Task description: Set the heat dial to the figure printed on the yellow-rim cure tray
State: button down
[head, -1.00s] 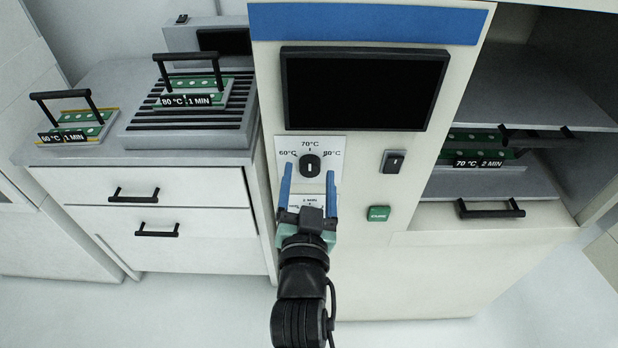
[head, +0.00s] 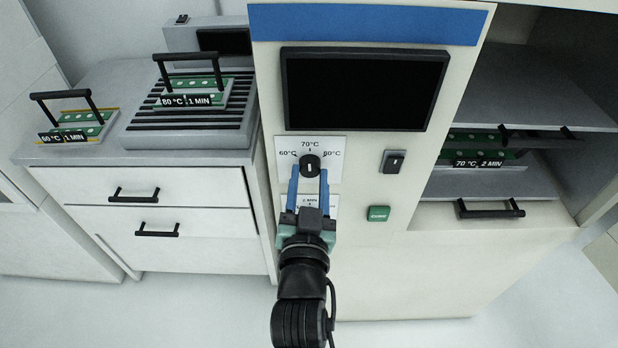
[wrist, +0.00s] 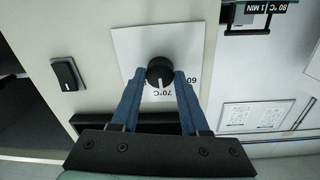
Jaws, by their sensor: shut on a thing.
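The yellow-rim cure tray (head: 72,136) sits at the far left on the counter, and its label seems to read 60 °C, 1 MIN. The black heat dial (head: 310,160) is on a white plate marked 60, 70 and 80 °C on the machine front. Its white pointer line is at 70 °C; in the wrist view the dial (wrist: 159,68) also has its line toward 70 °C. My gripper (head: 309,173) has its blue fingers shut on the dial's two sides. The fingertips (wrist: 160,76) touch the knob in the wrist view.
Another tray (head: 205,92), labelled 80 °C, 1 MIN, rests on a ribbed plate. A 70 °C, 2 MIN tray (head: 476,157) is in the right shelf. A black rocker switch (head: 394,161) and green button (head: 379,213) are right of the dial. A lower plate is partly hidden by my gripper.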

jog(key=n+p, duration=0.2)
jog(key=n, duration=0.4)
jog(key=shift+r+n, duration=0.1)
jog(key=shift+n, duration=0.2)
jog(key=shift+n+p, duration=1.3)
jog(key=shift+n, duration=1.2)
jog(key=shift+c, duration=2)
grip_release()
jog(key=shift+s, duration=0.1)
jog(key=s+b, duration=0.2)
jog(key=s, duration=1)
jog(key=shift+s+f, duration=0.35)
jog(key=shift+s, duration=0.05)
jog(key=shift+a, duration=0.1)
